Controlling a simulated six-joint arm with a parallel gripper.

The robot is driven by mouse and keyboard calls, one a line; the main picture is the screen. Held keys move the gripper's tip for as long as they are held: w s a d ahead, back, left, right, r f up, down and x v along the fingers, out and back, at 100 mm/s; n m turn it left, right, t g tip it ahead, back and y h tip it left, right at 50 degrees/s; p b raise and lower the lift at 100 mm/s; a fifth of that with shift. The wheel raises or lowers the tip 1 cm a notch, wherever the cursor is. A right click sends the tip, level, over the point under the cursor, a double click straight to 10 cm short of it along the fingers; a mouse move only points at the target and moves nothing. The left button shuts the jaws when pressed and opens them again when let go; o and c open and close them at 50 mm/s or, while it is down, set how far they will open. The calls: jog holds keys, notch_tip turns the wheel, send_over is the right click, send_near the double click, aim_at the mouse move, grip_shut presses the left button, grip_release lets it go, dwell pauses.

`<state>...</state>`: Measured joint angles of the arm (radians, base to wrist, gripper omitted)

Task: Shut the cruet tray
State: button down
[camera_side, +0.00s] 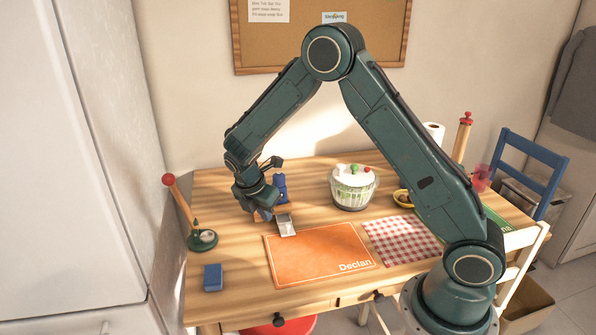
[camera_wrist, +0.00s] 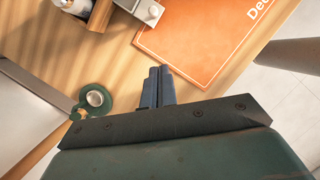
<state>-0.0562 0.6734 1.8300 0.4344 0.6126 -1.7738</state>
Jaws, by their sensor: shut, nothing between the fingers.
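What looks like the cruet tray is a small pale grey piece (camera_side: 286,226) by the far left corner of the orange mat. In the wrist view, the grey piece (camera_wrist: 140,9) sits at the top edge, cut off, beside a wooden holder (camera_wrist: 100,14) with a white bottle (camera_wrist: 76,5). I cannot tell how far the tray stands out. My gripper (camera_side: 265,214) is low over the table, just left of the grey piece, and hides part of the holder. In the wrist view my gripper (camera_wrist: 160,70) has its blue-grey fingers together, empty, apart from the tray.
An orange mat (camera_side: 318,255) lies in front, with a blue block (camera_side: 213,277) to its left. A green-based stand with a red ball (camera_side: 168,180) is at the left edge. A salad spinner (camera_side: 352,187) stands behind. Bare wood lies between block and mat.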

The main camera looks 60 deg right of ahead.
aim_at(282, 223)
jog(key=x, duration=1)
jog(key=d, duration=0.3)
jog(key=shift+f, duration=0.1)
jog(key=shift+d, duration=0.55)
jog(key=shift+w+d, duration=1.75)
jog(key=shift+d, duration=0.05)
